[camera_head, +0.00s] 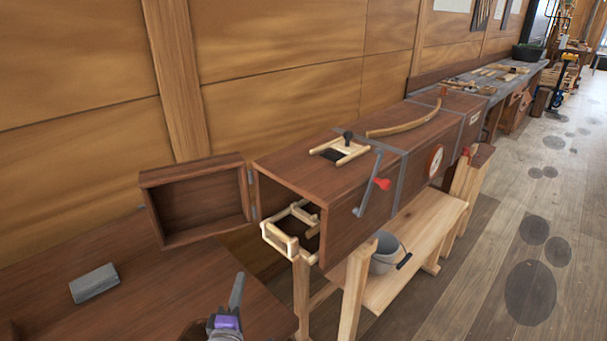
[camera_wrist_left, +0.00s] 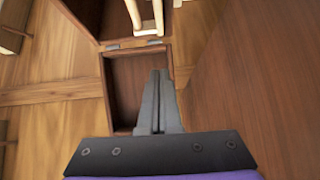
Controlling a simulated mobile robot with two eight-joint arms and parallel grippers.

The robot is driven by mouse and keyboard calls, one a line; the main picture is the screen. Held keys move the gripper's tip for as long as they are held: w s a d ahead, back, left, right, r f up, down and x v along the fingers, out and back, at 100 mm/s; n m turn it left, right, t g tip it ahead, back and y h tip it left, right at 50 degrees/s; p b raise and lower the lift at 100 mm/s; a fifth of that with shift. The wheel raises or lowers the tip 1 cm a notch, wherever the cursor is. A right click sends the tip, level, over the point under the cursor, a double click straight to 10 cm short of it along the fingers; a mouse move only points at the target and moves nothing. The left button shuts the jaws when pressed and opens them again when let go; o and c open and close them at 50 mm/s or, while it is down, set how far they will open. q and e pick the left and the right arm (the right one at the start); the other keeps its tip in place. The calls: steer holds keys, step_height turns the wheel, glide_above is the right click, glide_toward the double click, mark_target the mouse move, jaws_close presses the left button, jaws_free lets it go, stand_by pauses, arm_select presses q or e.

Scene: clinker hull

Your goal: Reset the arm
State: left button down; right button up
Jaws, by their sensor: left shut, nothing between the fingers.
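My left gripper (camera_head: 237,291) is low in the head view, above the brown wooden surface at the lower left. In the left wrist view its two grey fingers (camera_wrist_left: 159,82) lie together with nothing between them. The fingers point toward an open door (camera_head: 197,200) of a long wooden box (camera_head: 380,160); the door also shows in the left wrist view (camera_wrist_left: 125,95). The gripper looks apart from the box. My right gripper is in neither view.
A pale wooden frame (camera_head: 285,235) sticks out of the box's open end. A grey block (camera_head: 94,283) lies on the brown surface (camera_head: 165,300). A grey bucket (camera_head: 384,256) stands on the shelf under the box. The floor at the right is open.

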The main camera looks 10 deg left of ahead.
arm_select(q)
steer(key=s+d+m+g+h+p, duration=0.1)
steer(key=m, duration=0.1)
steer(key=s+d+m+g+p, duration=0.1)
steer(key=m, duration=0.1)
steer(key=shift+d+r+h, duration=0.2)
steer(key=shift+r+h, duration=0.2)
steer(key=s+m+g+p, duration=0.1)
steer(key=s+m, duration=0.1)
steer(key=s+d+m+g+p, duration=0.1)
steer(key=s+m+p, duration=0.1)
steer(key=s+d+m+g+h+p, duration=0.1)
steer(key=s+m+g, duration=0.1)
steer(key=m, duration=0.1)
steer(key=shift+d+f, duration=0.1)
steer(key=shift+f, duration=0.25)
steer(key=s+a+m+g+y+p, duration=0.1)
steer(key=s+m+g+p, duration=0.3)
steer(key=s, duration=0.8)
steer(key=a+f+m+g, duration=0.1)
steer(key=m+g, duration=0.1)
steer(key=m, duration=0.2)
